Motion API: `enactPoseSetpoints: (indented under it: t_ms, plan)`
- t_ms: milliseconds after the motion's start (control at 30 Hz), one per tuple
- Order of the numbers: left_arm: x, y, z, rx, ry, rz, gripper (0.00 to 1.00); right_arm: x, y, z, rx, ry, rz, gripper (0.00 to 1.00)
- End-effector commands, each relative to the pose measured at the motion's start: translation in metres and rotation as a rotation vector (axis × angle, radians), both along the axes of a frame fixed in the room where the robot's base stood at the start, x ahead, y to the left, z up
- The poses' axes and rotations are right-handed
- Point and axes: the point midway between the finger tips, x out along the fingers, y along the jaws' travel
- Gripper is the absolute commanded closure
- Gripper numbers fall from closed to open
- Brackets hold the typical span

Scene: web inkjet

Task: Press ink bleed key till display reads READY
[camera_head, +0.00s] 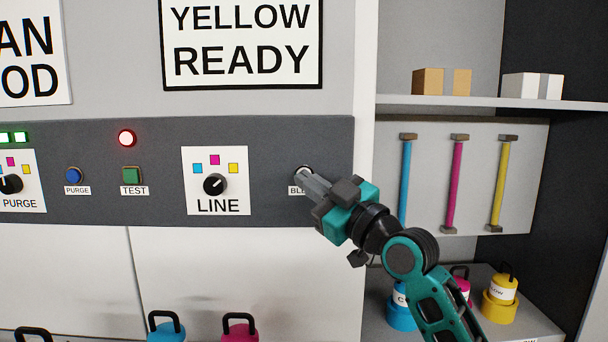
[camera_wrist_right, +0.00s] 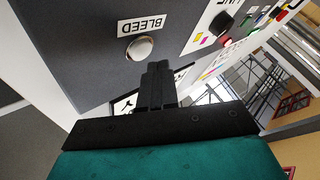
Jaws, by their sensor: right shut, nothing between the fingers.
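The display (camera_head: 242,45) above the panel reads YELLOW READY. The bleed key (camera_head: 304,169) is a round pale button at the right end of the dark panel, mostly hidden behind my gripper; its label (camera_head: 296,190) is partly covered. In the right wrist view the whole key (camera_wrist_right: 140,47) shows beside its BLEED label (camera_wrist_right: 145,24). My right gripper (camera_head: 306,178) is shut and empty, its fingertips close to the key. In the wrist view the fingertips (camera_wrist_right: 158,67) look apart from the key's face. My left gripper is not in view.
Left along the panel (camera_head: 270,140) are the LINE knob (camera_head: 215,185), green TEST key (camera_head: 132,175), blue PURGE key (camera_head: 74,175) and a lit red lamp (camera_head: 127,138). To the right, a shelf (camera_head: 490,101) holds boxes above coloured tubes; a yellow bottle (camera_head: 500,308) stands below.

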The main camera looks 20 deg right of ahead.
Motion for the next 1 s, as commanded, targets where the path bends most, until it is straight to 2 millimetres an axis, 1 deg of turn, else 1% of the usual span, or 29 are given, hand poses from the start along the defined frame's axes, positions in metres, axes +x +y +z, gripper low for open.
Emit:
enactPoseSetpoints:
  t_ms: [133,233,600,700,1000]
  plan:
    - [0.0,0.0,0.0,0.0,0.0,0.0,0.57,0.0,0.0,0.0,0.0,0.0,0.0,1.0]
    - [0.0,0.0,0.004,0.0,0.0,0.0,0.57,-0.005,0.002,0.0,0.0,0.002,0.001,1.0]
    - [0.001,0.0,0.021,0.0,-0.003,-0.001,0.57,-0.041,0.012,0.001,0.0,0.002,0.001,1.0]
    - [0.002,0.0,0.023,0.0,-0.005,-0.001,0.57,-0.046,0.013,0.001,-0.001,0.0,-0.001,1.0]
    - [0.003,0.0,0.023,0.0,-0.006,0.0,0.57,-0.048,0.014,0.0,0.0,0.0,0.0,1.0]
